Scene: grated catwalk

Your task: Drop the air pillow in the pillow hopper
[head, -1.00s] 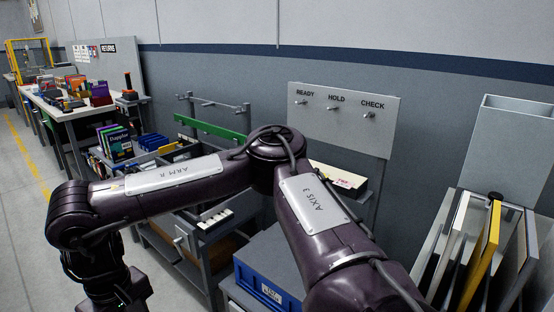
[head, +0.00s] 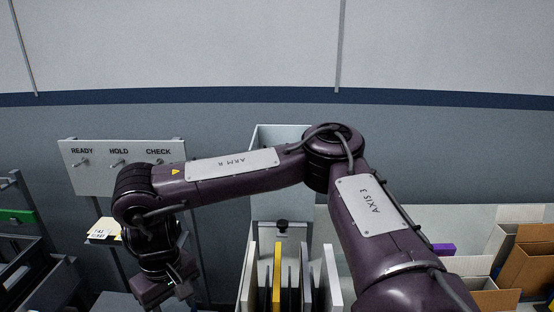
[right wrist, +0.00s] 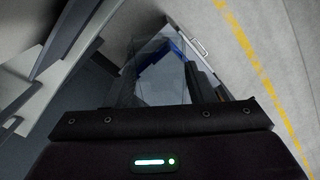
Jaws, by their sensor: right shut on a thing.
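In the right wrist view my right gripper (right wrist: 163,82) is shut on a clear, see-through air pillow (right wrist: 160,66); floor and a blue patch show through it. In the head view my right arm reaches across to the left, with its wrist low at the left; the fingers and pillow are below the frame. A tall grey open-topped box (head: 281,207) stands against the wall in the middle, partly behind my right forearm. It carries no readable label, so I cannot tell if it is the pillow hopper. My left gripper is not in view.
Upright panels, one yellow (head: 277,279), stand in a rack before the tall box. Open cardboard boxes (head: 527,262) are at the right. The right wrist view shows floor with a yellow line (right wrist: 250,55).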

